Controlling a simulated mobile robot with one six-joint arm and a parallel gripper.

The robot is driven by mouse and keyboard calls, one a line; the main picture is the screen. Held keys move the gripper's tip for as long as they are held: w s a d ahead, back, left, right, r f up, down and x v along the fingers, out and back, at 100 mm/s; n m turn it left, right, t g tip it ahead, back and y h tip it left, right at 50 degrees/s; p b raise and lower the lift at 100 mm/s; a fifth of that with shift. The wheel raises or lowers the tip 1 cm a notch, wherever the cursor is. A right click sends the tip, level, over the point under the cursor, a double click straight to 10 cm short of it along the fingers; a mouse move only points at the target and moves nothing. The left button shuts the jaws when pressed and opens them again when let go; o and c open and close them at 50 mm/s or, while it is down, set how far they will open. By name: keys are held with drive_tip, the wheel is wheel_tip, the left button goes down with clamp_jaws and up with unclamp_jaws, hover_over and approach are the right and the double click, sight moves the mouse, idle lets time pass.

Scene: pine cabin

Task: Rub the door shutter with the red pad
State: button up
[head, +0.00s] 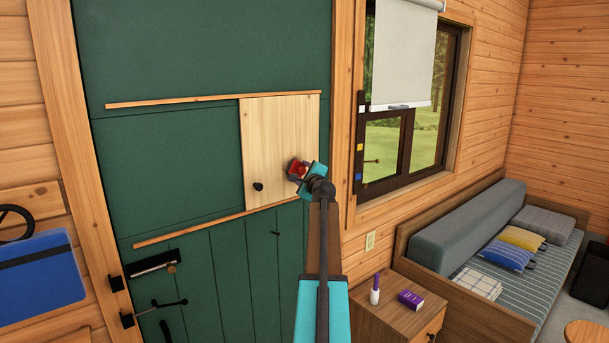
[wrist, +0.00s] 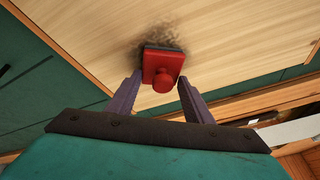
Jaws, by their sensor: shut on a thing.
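The door shutter (head: 262,140) is a pale wooden panel between two wooden rails on the green door (head: 170,150). It has a dark round knob near its lower left. My gripper (head: 298,170) is at the shutter's right part, shut on the red pad (head: 293,168). In the wrist view the red pad (wrist: 162,66) has a red knob and a dark underside, and it sits between my two fingers (wrist: 160,90). Its dark face is at the pale shutter surface (wrist: 190,30), beside a dark smudge; exact contact is hard to tell.
A window (head: 410,110) with a pale blind is right of the door. A bedside cabinet (head: 395,310) holds a purple box (head: 411,299) and a small purple-and-white bottle (head: 375,291). A daybed (head: 490,260) with cushions stands at right. A blue case (head: 35,277) is at left.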

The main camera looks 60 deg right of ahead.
sight(297, 161)
drive_tip(key=shift+r, duration=0.15)
drive_tip(key=shift+w+r+p, duration=0.1)
drive_tip(key=shift+r+p, duration=1.45)
drive_tip(key=shift+r, duration=0.5)
drive_tip(key=shift+a, duration=0.15)
drive_tip(key=shift+w+a+p, duration=0.2)
drive_tip(key=shift+a+p, duration=0.15)
drive_tip(key=shift+a, duration=0.25)
drive_tip(key=shift+f, duration=0.1)
drive_tip(key=shift+f, duration=0.1)
drive_tip(key=shift+f+b, duration=1.5)
drive_tip(key=shift+f, duration=0.45)
drive_tip(key=shift+f+b, duration=1.5)
drive_tip(key=shift+f, duration=0.5)
